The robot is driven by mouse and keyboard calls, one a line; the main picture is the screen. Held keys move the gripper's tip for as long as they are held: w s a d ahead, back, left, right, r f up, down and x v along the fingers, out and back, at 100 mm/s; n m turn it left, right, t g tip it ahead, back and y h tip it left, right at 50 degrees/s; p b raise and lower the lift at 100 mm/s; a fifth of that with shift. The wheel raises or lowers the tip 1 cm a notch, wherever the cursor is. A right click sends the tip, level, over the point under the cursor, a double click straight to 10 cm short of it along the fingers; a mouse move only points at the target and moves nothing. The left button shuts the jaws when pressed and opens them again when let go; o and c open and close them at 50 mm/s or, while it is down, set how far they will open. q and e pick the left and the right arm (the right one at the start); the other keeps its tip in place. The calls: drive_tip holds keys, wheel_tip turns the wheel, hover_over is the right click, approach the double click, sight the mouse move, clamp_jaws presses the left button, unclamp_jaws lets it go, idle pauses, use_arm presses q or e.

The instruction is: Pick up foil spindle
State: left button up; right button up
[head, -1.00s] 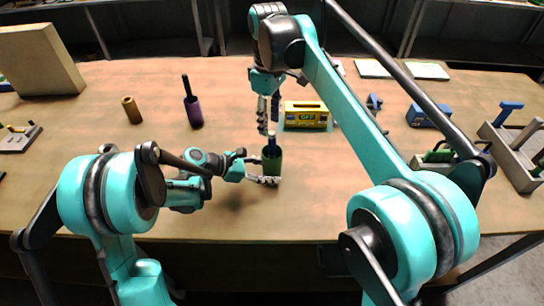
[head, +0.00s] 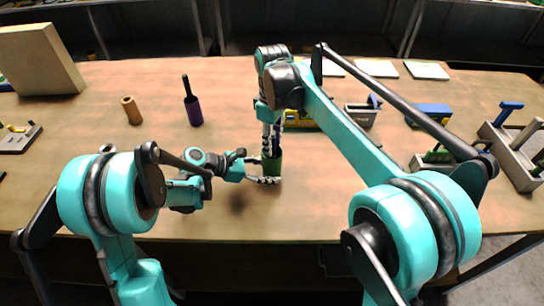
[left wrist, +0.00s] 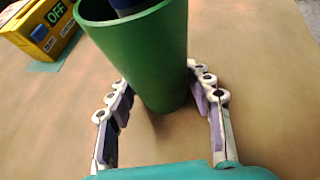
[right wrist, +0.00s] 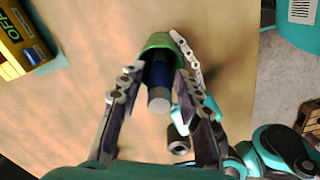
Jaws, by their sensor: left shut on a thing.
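The foil spindle looks to be the dark blue rod with a grey end (right wrist: 159,88) standing in a green cup (left wrist: 150,50). The cup also shows in the head view (head: 272,167), near the front of the table. My left gripper (head: 268,179) is shut on the cup low down, a finger on each side in the left wrist view. My right gripper (head: 271,148) points down from above the cup. In the right wrist view its fingers (right wrist: 158,80) are apart on either side of the rod, with gaps showing. The rod is mostly hidden in the head view.
A yellow box marked OFF (right wrist: 22,45) stands just behind the cup. A purple holder with a dark rod (head: 193,110) and a brown cylinder (head: 132,110) stand to the left. A grey tray (head: 515,155) and a blue box (head: 428,115) are at the right.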

clamp_jaws()
use_arm(q)
drive_tip(key=o, duration=0.9)
use_arm(e)
wheel_tip(320, 180, up, 18)
